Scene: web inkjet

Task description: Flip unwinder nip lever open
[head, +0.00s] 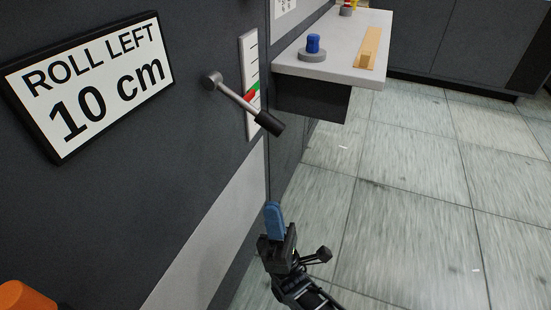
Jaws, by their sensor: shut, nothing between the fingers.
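The nip lever (238,97) is a thin metal rod with a black grip, mounted on the dark machine panel by a round grey hub. It points down and to the right, with its grip (268,124) at the lower end. Behind it, a white scale plate (250,70) with tick marks and red and green marks is partly covered by the rod. My gripper (273,207), with blue fingertips, is below the lever's grip, apart from it in the picture. The fingers are together and hold nothing.
A sign (100,88) reads "ROLL LEFT 10 cm" on the panel. A grey shelf (335,72) juts out at upper right, carrying a blue knob (313,44) and a wooden strip (369,48). An orange object (25,297) shows at lower left. The tiled floor (420,180) at right is open.

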